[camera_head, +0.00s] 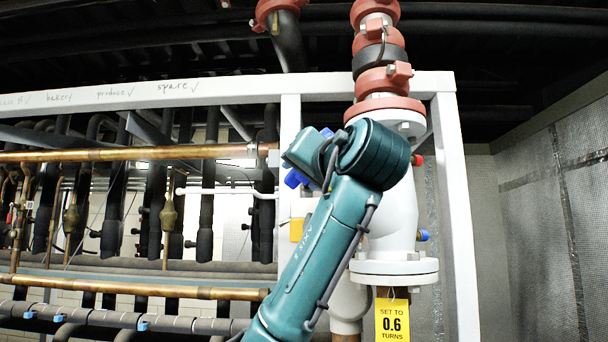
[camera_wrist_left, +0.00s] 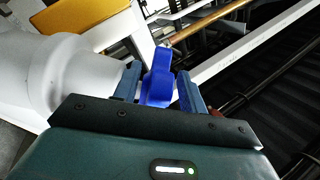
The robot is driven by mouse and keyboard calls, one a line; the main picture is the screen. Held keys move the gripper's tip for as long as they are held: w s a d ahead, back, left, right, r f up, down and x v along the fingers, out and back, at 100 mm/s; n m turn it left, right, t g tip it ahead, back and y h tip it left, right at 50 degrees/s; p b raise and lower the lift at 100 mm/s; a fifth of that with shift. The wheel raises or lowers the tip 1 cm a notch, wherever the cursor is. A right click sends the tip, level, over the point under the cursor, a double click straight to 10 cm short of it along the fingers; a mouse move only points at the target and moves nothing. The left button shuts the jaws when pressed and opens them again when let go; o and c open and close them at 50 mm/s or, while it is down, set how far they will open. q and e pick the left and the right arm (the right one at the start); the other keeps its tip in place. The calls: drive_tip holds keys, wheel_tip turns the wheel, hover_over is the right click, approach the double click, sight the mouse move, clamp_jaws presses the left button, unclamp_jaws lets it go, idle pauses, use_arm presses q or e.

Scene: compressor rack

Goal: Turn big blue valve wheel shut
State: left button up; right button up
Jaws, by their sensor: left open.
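The big blue valve wheel shows in the head view only as blue bits (camera_head: 296,179) around my left wrist, which hides the rest. In the left wrist view the blue wheel (camera_wrist_left: 159,82) stands upright between the two fingers of my left gripper (camera_wrist_left: 160,90). That gripper is open, with part of the wheel in the gap. I cannot tell whether either finger touches it. In the head view its fingers are hidden behind my teal wrist. The white valve body (camera_wrist_left: 85,75) is beside the left finger. My right gripper is not in view.
A yellow tag (camera_head: 393,320) reading "SET TO 0.6 TURNS" hangs below the white flanged pipe (camera_head: 394,271). A white frame post (camera_head: 458,220) stands right of it. Copper pipes (camera_head: 130,155) and dark insulated lines fill the left. An orange-yellow plate (camera_wrist_left: 80,14) is near the wheel.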

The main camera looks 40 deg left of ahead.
use_arm(q)
drive_tip(key=b+v, duration=0.4)
drive_tip(key=v, duration=0.8)
drive_tip(key=shift+s+d, duration=0.15)
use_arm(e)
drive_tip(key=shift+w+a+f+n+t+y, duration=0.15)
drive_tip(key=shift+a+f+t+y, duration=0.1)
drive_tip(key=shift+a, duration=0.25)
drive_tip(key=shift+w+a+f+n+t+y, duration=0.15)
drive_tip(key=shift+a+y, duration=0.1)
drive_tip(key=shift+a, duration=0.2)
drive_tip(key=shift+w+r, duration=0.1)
